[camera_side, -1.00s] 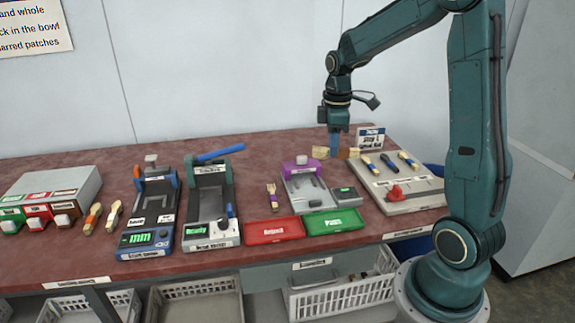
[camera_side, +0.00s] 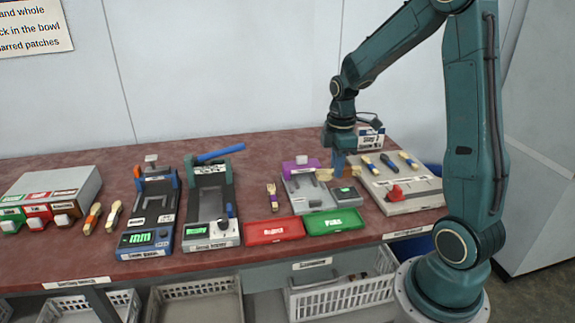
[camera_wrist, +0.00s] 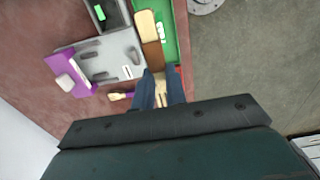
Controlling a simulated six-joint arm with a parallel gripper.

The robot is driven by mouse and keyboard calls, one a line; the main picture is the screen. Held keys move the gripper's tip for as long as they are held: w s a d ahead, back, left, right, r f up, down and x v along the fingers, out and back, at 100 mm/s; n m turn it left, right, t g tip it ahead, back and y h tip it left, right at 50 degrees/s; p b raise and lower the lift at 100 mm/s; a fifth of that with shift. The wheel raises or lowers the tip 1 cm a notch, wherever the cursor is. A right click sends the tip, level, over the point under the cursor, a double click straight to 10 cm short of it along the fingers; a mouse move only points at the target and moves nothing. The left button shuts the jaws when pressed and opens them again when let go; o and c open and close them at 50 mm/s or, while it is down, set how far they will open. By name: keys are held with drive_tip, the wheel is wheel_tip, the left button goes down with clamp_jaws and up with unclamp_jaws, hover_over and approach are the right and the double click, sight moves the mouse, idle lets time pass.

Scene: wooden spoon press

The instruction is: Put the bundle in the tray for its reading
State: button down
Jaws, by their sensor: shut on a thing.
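My gripper (camera_side: 339,166) points down near the right end of the grey tray (camera_side: 297,192), which has a purple block (camera_side: 300,165) at its back and a small readout (camera_side: 345,194) at its right. The jaws are shut on the bundle, whose tan end (camera_side: 325,174) shows left of the fingers. In the wrist view the fingers (camera_wrist: 160,92) close on pale wood, and tan and brown parts of the bundle (camera_wrist: 148,27) reach up the picture. The grey tray also shows there (camera_wrist: 112,50), left of the bundle. I cannot tell whether the bundle touches the tray.
A red tray (camera_side: 273,230) and a green tray (camera_side: 334,221) lie in front. A purple-banded utensil (camera_side: 272,197) lies to the left. A panel with several utensils (camera_side: 402,188) stands right, with a sign behind. Two press-like devices (camera_side: 208,205) stand further left.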

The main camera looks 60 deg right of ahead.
hover_over(331, 223)
wheel_tip(331, 223, down, 12)
drive_tip(key=shift+r, duration=0.15)
drive_tip(key=shift+f, duration=1.9)
drive_tip(key=shift+f, duration=0.1)
drive_tip(key=c, duration=1.4)
unclamp_jaws()
drive_tip(key=shift+c, duration=0.2)
drive_tip(key=shift+r, duration=6.1)
